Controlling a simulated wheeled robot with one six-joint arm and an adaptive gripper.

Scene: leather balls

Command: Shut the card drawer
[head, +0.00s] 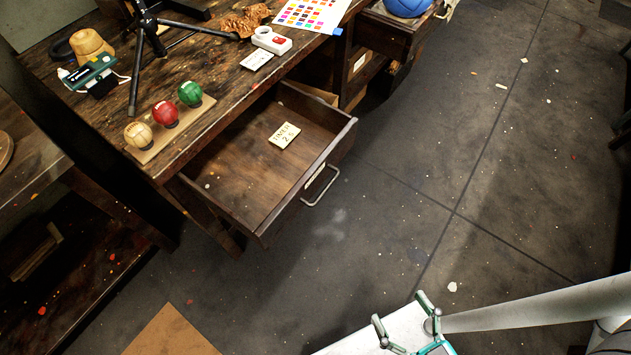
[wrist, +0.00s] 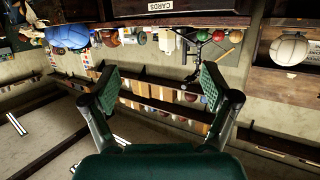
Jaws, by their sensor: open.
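The card drawer (head: 235,165) is pulled well out of the wooden workbench in the head view. A small lettered card (head: 285,135) lies on its floor. Its front has a metal bar handle (head: 321,187). In the wrist view, a dark wooden front with a "CARDS" label (wrist: 175,6) crosses the top edge; most of it is cut off. My gripper (head: 400,305) is open and empty, low in the head view, in front of the drawer and apart from it. Its spread fingers also show in the wrist view (wrist: 160,85).
Three balls (head: 165,113) stand on a wooden strip at the workbench (head: 110,120) corner. A tripod (head: 150,35) and a hat form (head: 91,46) are behind. Another open drawer (head: 390,30) holds a blue ball (head: 405,6). The floor (head: 400,170) before the card drawer is clear.

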